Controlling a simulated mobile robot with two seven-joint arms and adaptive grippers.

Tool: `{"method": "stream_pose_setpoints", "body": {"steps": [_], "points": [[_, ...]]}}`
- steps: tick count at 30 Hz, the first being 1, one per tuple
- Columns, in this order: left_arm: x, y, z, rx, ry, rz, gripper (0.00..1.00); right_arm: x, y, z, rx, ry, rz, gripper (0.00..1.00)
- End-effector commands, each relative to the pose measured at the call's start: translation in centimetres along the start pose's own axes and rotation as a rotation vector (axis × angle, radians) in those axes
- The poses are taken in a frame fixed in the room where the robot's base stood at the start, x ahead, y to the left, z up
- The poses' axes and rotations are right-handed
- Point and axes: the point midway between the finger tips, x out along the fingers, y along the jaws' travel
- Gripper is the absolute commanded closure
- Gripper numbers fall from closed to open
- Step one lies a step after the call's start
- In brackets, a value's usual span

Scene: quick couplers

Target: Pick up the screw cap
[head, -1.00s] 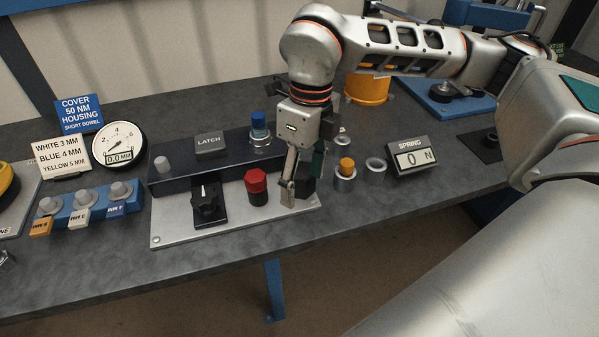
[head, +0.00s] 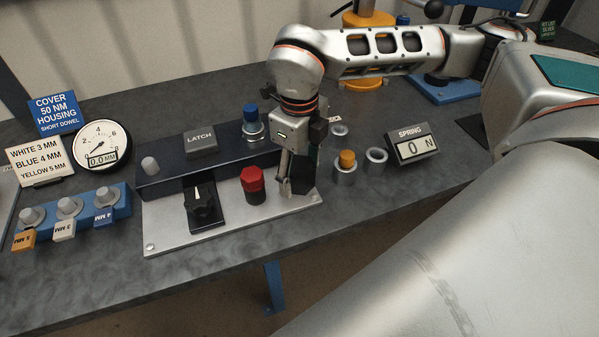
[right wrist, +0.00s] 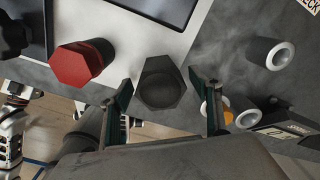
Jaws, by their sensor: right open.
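A dark hexagonal cap (head: 303,176), which looks like the screw cap, stands at the right end of the light metal plate. In the right wrist view the dark cap (right wrist: 161,84) shows from above, between the lines of my two green-edged fingers. My right gripper (head: 292,182) points down at it, open, with one finger on each side. The right wrist view shows the gripper (right wrist: 162,88) with nothing clamped; contact with the cap cannot be told. A red hexagonal cap (head: 253,184) stands just left, also seen in the right wrist view (right wrist: 82,63).
A black knob (head: 203,207) and the dark latch block (head: 201,142) lie left of the red cap. A blue-topped fitting (head: 252,122) stands behind. Metal rings (head: 376,160), one with an orange plug (head: 347,159), and the spring display (head: 413,147) are right.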

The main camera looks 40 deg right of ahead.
Motion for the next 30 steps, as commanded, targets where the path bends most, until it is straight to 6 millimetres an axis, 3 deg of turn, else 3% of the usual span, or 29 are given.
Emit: {"method": "stream_pose_setpoints", "body": {"steps": [8,13,23,30], "points": [[0.1,-0.2,-0.5,0.001,0.009,-0.002,0.6,0.2,0.0,0.0,0.001,-0.001,0.0,0.39],[0.1,-0.2,-0.6,0.001,0.01,-0.002,0.6,0.2,0.0,0.0,0.001,-0.001,0.0,0.82],[0.0,-0.1,-0.4,0.0,0.008,-0.002,0.6,0.1,0.0,0.0,0.001,-0.001,0.0,0.82],[-0.1,-0.1,-0.6,0.0,0.008,-0.002,0.6,-1.6,-0.1,0.1,0.001,-0.005,-0.001,0.82]]}}
